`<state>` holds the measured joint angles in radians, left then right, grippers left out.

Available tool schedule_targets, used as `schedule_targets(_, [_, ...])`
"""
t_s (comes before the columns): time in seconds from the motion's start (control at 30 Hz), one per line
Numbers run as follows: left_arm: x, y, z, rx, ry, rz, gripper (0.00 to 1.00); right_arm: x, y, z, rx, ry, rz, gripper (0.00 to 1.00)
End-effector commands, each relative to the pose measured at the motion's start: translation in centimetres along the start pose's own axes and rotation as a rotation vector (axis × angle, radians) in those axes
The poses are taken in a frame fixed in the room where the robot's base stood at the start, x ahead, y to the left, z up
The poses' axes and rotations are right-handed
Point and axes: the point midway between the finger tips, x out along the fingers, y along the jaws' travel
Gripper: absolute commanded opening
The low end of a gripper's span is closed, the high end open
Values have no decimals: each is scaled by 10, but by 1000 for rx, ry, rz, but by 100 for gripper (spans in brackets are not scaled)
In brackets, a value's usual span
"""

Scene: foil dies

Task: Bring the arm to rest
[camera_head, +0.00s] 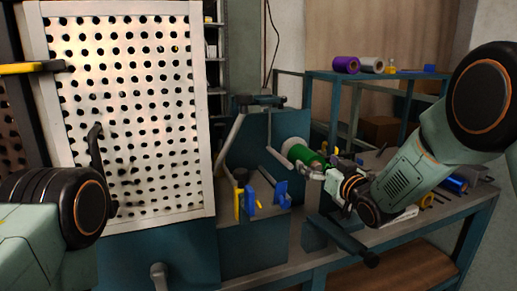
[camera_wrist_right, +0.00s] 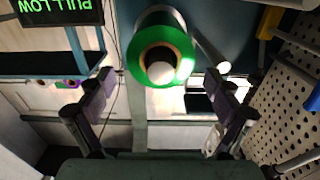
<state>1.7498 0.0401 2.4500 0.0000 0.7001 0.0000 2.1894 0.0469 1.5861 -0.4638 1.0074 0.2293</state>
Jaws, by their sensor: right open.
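My right gripper (camera_head: 322,172) is in the middle right of the head view, close to a green foil roll (camera_head: 304,154). In the right wrist view the two fingers of my right gripper (camera_wrist_right: 160,98) are spread wide with nothing between their tips. The green roll (camera_wrist_right: 160,50) shows end-on beyond them, on a pale spindle. Any gap between roll and fingers is hard to judge. My left arm (camera_head: 60,210) shows only as a link and joint at the left edge; its gripper is not visible.
A white perforated panel (camera_head: 128,60) stands at the left. Blue and yellow brackets (camera_head: 280,194) sit below the green roll. A rack at the right holds a purple roll (camera_head: 345,65) and a silver roll (camera_head: 371,65). A dark screen (camera_wrist_right: 58,10) with green lettering shows in the wrist view.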

Motion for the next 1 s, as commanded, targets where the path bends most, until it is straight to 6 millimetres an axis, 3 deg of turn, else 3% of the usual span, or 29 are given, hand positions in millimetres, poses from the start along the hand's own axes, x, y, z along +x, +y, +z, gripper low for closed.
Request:
schedule_targets(0.5, [0,0,0,0,0,0,53,56,0,0,-1,0,0,91])
schedule_targets(1.0, [-1,0,0,0,0,0,53,60,0,0,1,-1,0,91])
